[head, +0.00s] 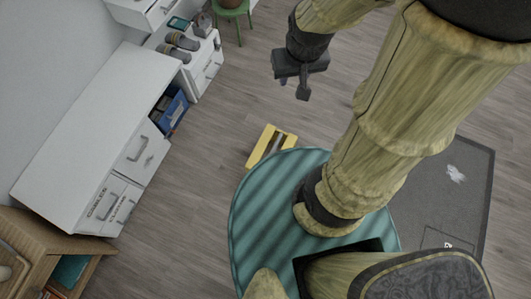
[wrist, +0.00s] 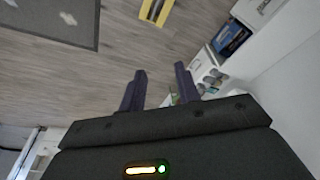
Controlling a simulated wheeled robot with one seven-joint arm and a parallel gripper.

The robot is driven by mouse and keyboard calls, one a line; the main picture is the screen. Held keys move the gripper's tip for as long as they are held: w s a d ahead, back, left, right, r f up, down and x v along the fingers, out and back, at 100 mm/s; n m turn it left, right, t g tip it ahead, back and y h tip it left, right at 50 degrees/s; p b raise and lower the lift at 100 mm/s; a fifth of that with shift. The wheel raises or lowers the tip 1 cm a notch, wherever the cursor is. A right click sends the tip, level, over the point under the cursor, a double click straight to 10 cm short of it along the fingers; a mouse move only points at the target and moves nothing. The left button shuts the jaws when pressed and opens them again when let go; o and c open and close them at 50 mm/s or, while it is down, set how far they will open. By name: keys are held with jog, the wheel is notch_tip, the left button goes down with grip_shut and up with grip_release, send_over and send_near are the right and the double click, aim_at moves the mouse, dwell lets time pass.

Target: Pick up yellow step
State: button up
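The yellow step (head: 268,146) stands on the wood floor, beside the edge of the striped teal rug in the head view. It has a dark strip across its top. It also shows at the top edge of the wrist view (wrist: 156,10), partly cut off. My gripper (head: 303,92) is up and to the right of the step in the head view, apart from it. In the wrist view the two dark fingers of my gripper (wrist: 160,88) stand apart with nothing between them but the background.
A white desk (head: 92,132) with drawers runs along the left wall, with a blue bin (head: 172,112) at its end. A lower white unit (head: 205,68) holds slippers. A green stool (head: 232,8) stands at the top. A wooden shelf (head: 45,240) is lower left. Floor around the step is mostly clear.

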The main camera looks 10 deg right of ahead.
dwell(0.3)
jog(key=m+g+h+b, duration=0.1)
jog(key=m+b, duration=0.7)
jog(key=b, duration=4.1)
send_over(271, 152)
jog(key=s+a, duration=0.1)
jog(key=s, duration=0.1)
notch_tip(271, 152, down, 72)
jog(key=shift+w+a, duration=0.15)
jog(key=shift+f, duration=0.1)
jog(key=f+b, duration=0.2)
jog(key=f, duration=0.2)
jog(key=w+f+b, duration=0.1)
jog(key=f+b, duration=0.2)
jog(key=f, duration=0.1)
jog(key=d+f+b, duration=0.1)
jog(key=f+b, duration=0.1)
jog(key=f, duration=0.2)
jog(key=shift+w+d+b, duration=0.1)
jog(key=shift+w+b, duration=0.15)
jog(key=shift+b, duration=0.1)
jog(key=f+b, duration=0.5)
jog(key=shift+w+d+f, duration=0.15)
jog(key=shift+w+d, duration=0.05)
jog(key=shift+d, duration=0.2)
